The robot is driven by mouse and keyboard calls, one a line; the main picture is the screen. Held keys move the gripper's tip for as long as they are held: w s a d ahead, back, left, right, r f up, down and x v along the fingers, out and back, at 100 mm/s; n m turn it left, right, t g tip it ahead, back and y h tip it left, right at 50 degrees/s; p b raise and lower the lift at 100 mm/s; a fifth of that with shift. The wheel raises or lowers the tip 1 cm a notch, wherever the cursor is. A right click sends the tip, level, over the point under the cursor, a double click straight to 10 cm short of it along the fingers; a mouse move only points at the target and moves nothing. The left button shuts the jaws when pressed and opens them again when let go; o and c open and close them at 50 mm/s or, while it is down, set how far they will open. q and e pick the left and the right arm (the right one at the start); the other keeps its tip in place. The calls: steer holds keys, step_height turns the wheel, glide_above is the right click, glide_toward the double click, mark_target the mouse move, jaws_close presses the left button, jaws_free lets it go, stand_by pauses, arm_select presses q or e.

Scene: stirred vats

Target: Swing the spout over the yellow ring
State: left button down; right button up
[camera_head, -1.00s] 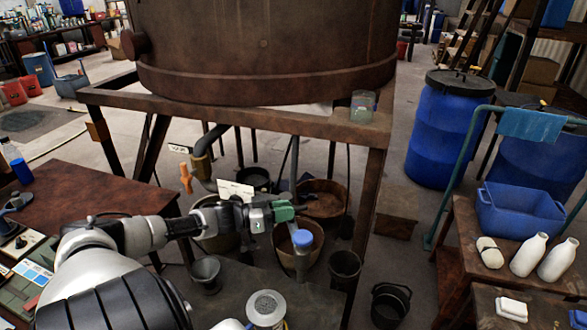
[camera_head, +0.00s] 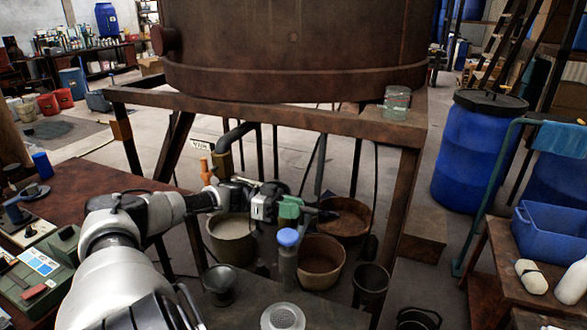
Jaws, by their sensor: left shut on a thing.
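The spout is hard to trace: a dark bent pipe (camera_head: 235,133) comes down under the vat to a brass fitting with an orange lever (camera_head: 205,170). A grey upright tube (camera_head: 288,268) with a blue cap (camera_head: 288,237) stands lower right. My left gripper (camera_head: 288,210) is shut at a green piece just above the blue cap, with a dark rod (camera_head: 322,214) reaching right; this looks like part of the spout, but the jaws partly hide the contact. I cannot make out a yellow ring. My right gripper is not in view.
The rusty vat (camera_head: 295,45) sits on a brown frame (camera_head: 270,118). Below are a pot with pale contents (camera_head: 232,248), a brown bucket (camera_head: 322,275), a brown tub (camera_head: 350,228) and a dark bucket (camera_head: 370,285). A perforated white top (camera_head: 283,318) is in front.

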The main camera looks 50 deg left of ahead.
arm_select(q)
steer(key=c, duration=1)
jaws_free()
steer(key=shift+d, duration=0.1)
step_height(320, 180, up, 5)
steer(key=shift+w+f+p, duration=0.1)
steer(key=shift+f+p, duration=0.05)
steer(key=shift+p, duration=0.25)
steer(key=w+d+r, duration=0.1)
steer(key=d+r, duration=0.1)
steer(key=d, duration=0.1)
steer(key=w+d+r, duration=0.1)
steer(key=d+r, duration=0.1)
steer(key=d, duration=0.2)
steer(key=w+d+r, duration=0.1)
steer(key=d+r, duration=0.1)
steer(key=d, duration=0.2)
steer(key=shift+w+r, duration=0.2)
